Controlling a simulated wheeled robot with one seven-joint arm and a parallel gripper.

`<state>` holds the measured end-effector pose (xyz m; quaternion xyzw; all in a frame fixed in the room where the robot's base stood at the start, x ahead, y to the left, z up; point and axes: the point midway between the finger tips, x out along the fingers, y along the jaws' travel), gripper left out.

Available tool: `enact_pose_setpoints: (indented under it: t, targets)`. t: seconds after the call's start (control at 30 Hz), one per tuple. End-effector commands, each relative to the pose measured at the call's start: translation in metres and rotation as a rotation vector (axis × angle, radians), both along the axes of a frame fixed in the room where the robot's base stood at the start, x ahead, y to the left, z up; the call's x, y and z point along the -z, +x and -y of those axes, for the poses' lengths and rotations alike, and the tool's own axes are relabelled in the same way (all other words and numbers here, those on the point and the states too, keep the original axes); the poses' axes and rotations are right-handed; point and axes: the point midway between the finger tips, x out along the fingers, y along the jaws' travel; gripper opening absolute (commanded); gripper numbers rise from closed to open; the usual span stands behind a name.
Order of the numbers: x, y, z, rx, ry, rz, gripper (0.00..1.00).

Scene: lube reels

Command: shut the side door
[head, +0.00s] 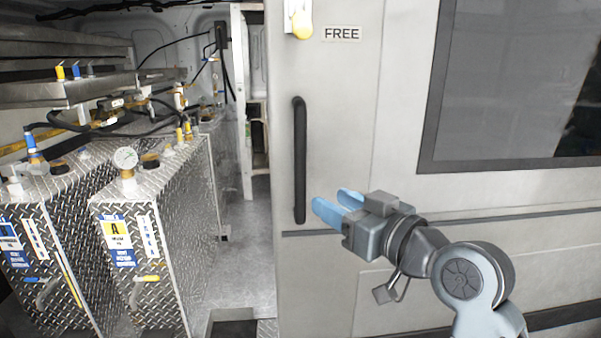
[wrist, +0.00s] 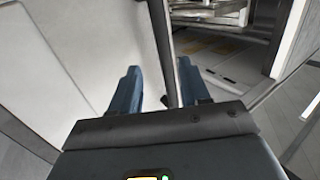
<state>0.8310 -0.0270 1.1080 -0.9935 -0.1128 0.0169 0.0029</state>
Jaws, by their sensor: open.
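The side door (head: 340,120) is a pale sliding panel in the head view, standing open with the van's interior exposed to its left. A black vertical handle (head: 299,160) is near its left edge. My gripper (head: 326,200) is open, its blue fingers just right of the handle's lower end in the head view. In the wrist view, a dark bar that looks like the handle (wrist: 160,45) runs between the two fingers of my gripper (wrist: 158,70), closer to the right one. Whether a finger touches it cannot be told.
The doorway (head: 245,250) is left of the door, with a grey floor inside. Diamond-plate tanks (head: 165,225) with gauges and valves stand at the left, below a metal shelf with hoses. A "FREE" label (head: 342,34) and a yellow-white fitting (head: 300,22) are on the door's upper part.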

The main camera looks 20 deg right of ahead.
Motion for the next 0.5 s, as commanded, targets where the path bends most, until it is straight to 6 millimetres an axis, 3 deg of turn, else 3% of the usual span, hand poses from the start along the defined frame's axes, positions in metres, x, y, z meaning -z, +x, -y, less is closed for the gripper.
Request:
enact_pose_setpoints:
  t: [0.1,0.2,0.5]
  targets:
    - [-0.023,0.012,-0.003,-0.03,0.001,0.025,0.46]
    - [-0.033,0.016,-0.005,-0.046,-0.001,0.033,0.46]
    - [-0.037,0.048,-0.015,-0.052,0.0,0.033,0.46]
